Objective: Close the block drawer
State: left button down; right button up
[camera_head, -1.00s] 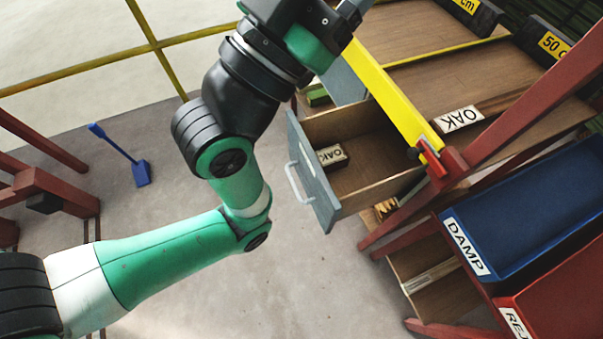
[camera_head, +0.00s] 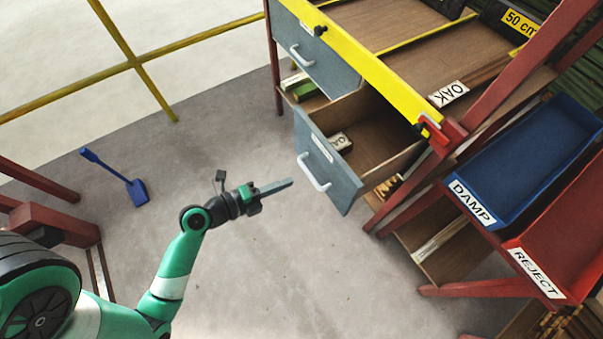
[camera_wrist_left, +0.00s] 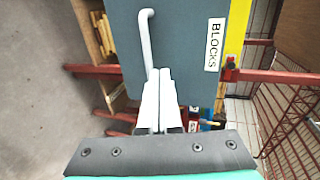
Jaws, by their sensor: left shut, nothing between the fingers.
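The block drawer is the open wooden drawer with a grey front (camera_head: 326,167) and a white bar handle (camera_head: 313,172), pulled out below the yellow rail. My left gripper (camera_head: 291,182) is shut and empty, pointing at the drawer front from the left. In the left wrist view its fingertips (camera_wrist_left: 159,72) overlap the lower handle; I cannot tell if they touch. My right gripper is out of view.
Another grey drawer (camera_head: 318,50) beside it is closed. A yellow rail (camera_head: 370,72) runs above the drawers. A blue DAMP bin (camera_head: 520,160) and red REJECT bin (camera_head: 570,245) stand at right. A blue shovel (camera_head: 137,191) lies left on open floor.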

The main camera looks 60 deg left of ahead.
aim_at(322, 170)
pick_arm(q)
jog(key=b+x, duration=0.1)
jog(key=x, duration=0.8)
jog(key=shift+w+f, duration=0.1)
jog(key=shift+w, duration=0.15)
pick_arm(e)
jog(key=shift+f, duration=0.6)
pick_arm(q)
jog(key=shift+d, duration=0.1)
